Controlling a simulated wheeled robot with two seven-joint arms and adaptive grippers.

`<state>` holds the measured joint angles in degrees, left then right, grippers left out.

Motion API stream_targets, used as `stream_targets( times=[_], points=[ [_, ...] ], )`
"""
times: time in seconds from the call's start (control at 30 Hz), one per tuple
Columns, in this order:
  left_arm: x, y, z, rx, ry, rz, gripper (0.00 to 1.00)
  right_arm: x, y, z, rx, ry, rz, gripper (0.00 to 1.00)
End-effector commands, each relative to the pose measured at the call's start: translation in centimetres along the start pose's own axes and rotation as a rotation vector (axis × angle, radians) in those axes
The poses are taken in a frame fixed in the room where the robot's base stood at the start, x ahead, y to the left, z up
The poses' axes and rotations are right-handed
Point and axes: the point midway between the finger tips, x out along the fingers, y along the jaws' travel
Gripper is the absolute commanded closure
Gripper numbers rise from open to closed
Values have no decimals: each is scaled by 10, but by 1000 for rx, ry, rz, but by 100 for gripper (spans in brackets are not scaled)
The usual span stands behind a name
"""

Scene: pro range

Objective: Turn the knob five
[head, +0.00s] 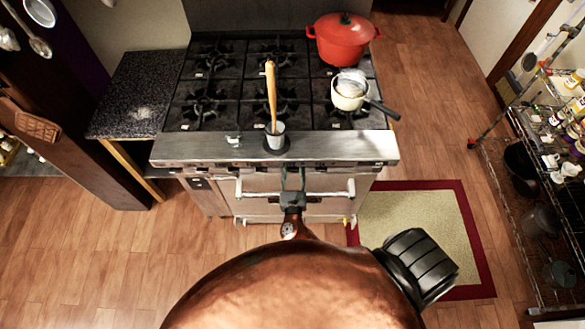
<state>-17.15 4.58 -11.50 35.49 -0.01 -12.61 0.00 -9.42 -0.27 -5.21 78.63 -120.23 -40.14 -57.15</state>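The range (185,150) stands ahead, seen from above. Its knobs sit under the steel front ledge and barely show as small dark shapes, so I cannot tell knob five or its setting. One gripper (293,176), which I take to be my right, points at the front panel near the middle, just above the white oven handle (330,194). Its two thin fingers are apart with a gap between them. Whether they touch a knob under the ledge is hidden. My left gripper is not in view.
A red pot (342,42) and a white saucepan (349,95) stand on the right burners. A dark counter (131,95) adjoins left; a rug (428,225) lies right.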

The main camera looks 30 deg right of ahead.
Motion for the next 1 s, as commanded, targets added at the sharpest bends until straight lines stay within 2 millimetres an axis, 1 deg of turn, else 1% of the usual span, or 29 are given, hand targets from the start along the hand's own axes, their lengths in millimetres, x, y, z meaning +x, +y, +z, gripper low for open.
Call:
stream_targets(
  times=[0.03, 0.2, 0.27, 0.5, 0.73, 0.77, 0.97, 1.0],
  points=[
    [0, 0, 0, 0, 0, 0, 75, 0, 0, 0, 0, 0, 1, 73],
    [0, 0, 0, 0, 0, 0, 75, 0, 1, 0, 0, 0, 1, 84],
    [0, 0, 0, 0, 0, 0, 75, 0, 1, 0, 0, 0, 2, 87],
    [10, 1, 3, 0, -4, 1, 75, 0, 1, -2, 67, 0, 4, 87],
    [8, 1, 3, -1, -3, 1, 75, 0, 1, 0, 75, 2, 2, 87],
    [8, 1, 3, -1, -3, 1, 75, 0, 1, 0, 75, 2, 2, 62],
    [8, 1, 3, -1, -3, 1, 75, 0, 1, 0, 74, 1, 1, 48],
    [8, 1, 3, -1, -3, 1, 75, 0, 0, 0, 74, 1, 1, 48]
  ],
)
